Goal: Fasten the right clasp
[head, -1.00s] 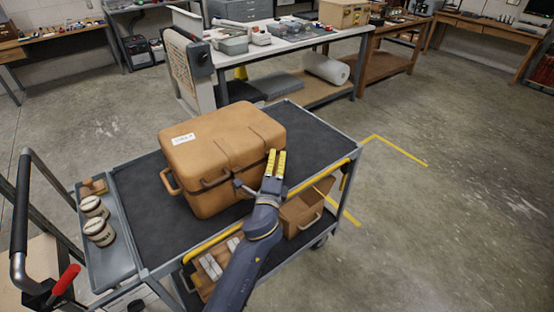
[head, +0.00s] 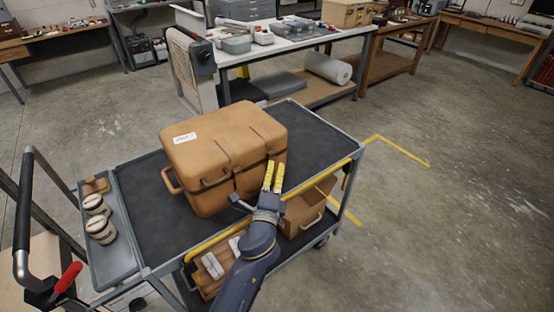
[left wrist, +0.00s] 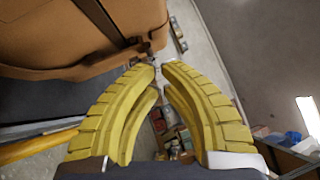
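The tan case (head: 215,140) lies closed on the cart, with straps over its lid and a dark seam around it. My left gripper (head: 273,170) is at the front right of the case, its yellow fingers a little apart and pointing toward it. In the left wrist view the case (left wrist: 60,30) fills the upper left, and the fingertips (left wrist: 160,70) stand just off its edge with a narrow empty gap. A small metal piece (left wrist: 155,60) shows by the tips; I cannot tell if it is the right clasp or whether they touch it. My right gripper is out of view.
The cart's dark top (head: 310,140) is clear right of the case. A yellow rail (head: 322,178) runs along its front edge. A grey side tray (head: 110,262) holds pale round items (head: 100,229). An open brown box (head: 302,212) sits on the lower shelf.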

